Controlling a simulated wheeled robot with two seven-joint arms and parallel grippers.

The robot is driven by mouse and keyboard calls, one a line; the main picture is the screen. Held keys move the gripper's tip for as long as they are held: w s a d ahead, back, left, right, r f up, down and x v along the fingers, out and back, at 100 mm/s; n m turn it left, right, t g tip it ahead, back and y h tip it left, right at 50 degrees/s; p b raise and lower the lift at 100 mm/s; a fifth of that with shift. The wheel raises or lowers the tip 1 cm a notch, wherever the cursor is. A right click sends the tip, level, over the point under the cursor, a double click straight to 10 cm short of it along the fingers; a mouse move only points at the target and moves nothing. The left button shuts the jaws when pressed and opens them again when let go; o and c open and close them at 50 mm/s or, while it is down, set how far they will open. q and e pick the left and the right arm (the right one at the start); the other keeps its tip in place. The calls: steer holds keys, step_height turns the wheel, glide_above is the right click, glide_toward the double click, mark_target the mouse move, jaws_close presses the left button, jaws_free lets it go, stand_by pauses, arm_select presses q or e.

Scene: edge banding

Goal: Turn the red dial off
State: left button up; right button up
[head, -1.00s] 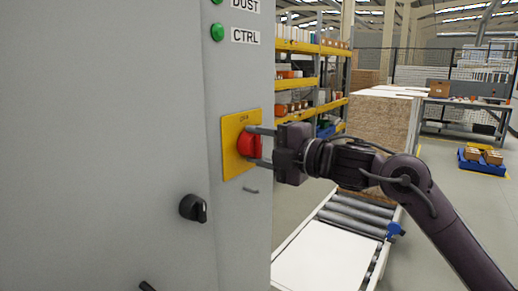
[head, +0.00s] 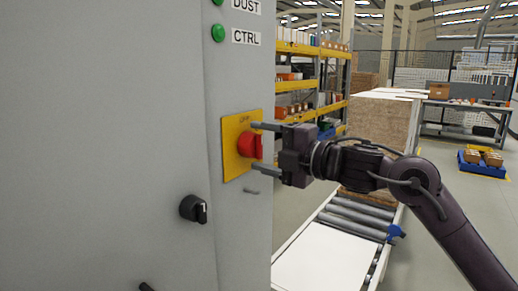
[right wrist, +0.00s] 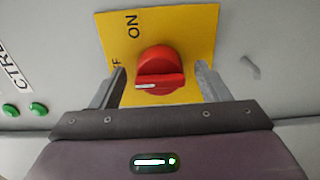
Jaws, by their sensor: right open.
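The red dial (head: 249,144) sits on a yellow plate (head: 233,166) on the grey cabinet. In the right wrist view, the dial (right wrist: 160,72) has a white mark at the left end of its grip. The mark points left, toward the partly hidden letters "FF"; "ON" stands at the plate's upper left. My right gripper (head: 262,147) is open. Its fingers (right wrist: 160,88) lie on either side of the dial, with gaps, and do not touch it.
A black knob (head: 194,208) and a small grey handle (head: 251,191) are on the cabinet below the plate. Green lights (head: 218,33) sit above it. A roller conveyor (head: 352,222) and stacked boards (head: 384,122) stand to the right, behind my right arm.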

steer(key=b+v, duration=0.1)
steer(key=v, duration=0.5)
steer(key=shift+s+d+b, duration=0.25)
steer(key=shift+d+b, duration=0.05)
steer(key=shift+b, duration=0.1)
